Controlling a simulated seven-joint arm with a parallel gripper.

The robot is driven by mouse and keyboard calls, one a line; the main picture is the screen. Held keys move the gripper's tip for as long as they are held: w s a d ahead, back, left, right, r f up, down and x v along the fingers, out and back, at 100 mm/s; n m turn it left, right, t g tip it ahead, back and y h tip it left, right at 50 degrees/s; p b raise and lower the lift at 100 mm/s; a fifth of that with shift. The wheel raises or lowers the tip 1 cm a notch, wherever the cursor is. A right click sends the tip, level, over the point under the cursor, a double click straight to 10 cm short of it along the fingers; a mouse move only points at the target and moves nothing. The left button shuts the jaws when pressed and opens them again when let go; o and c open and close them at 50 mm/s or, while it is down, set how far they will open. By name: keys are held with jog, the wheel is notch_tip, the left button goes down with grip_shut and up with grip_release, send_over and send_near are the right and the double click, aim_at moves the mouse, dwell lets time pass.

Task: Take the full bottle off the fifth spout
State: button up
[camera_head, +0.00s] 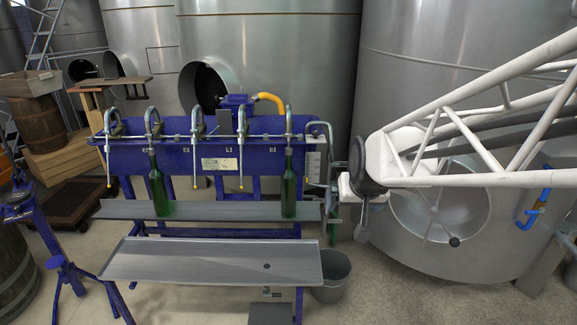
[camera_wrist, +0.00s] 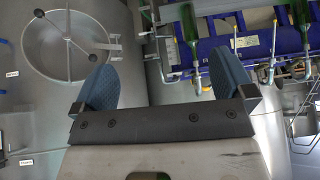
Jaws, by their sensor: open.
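A blue filling machine (camera_head: 180,158) carries a row of five spouts. A green bottle (camera_head: 289,188) hangs upright under the fifth spout (camera_head: 288,122), at the right end, its base at the grey shelf (camera_head: 235,210). A second green bottle (camera_head: 158,192) is at the second spout and shows in the wrist view (camera_wrist: 301,14) at the top right. How full they are is hard to see. My gripper (camera_wrist: 165,65) is open and empty, to the right of the fifth-spout bottle and apart from it.
A grey tray (camera_head: 205,262) with a dark hole stands in front of the shelf. A grey bucket (camera_head: 334,275) stands at the machine's right end. A big steel tank (camera_head: 430,90) with a round hatch is close behind my arm. A blue stand (camera_head: 60,235) is at the left.

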jog(key=w+a+f+t, duration=0.2)
jog(key=w+a+f, duration=0.15)
jog(key=w, duration=0.65)
jog(key=w+a+f+t, duration=0.1)
jog(key=w+a+f, duration=0.1)
jog(key=w+f, duration=0.5)
jog(key=w+a+f+t, duration=0.2)
jog(key=w, duration=1)
jog(key=w+a+f+t, duration=0.2)
jog(key=w+a+f, duration=0.2)
jog(key=w+f, duration=0.5)
jog(key=t, duration=0.3)
send_near(289, 198)
jog(key=shift+w+a+f+h, duration=0.15)
jog(key=shift+w+a+h, duration=0.1)
jog(key=shift+a+h, duration=0.05)
jog(key=shift+w, duration=0.2)
jog(key=shift+w+f, duration=0.25)
jog(key=shift+w, duration=1.25)
jog(key=shift+w+f, duration=0.2)
jog(key=shift+w, duration=1.3)
jog(key=shift+w+f, duration=0.25)
jog(key=shift+w, duration=1.25)
jog(key=shift+w, duration=0.45)
jog(key=shift+w, duration=0.35)
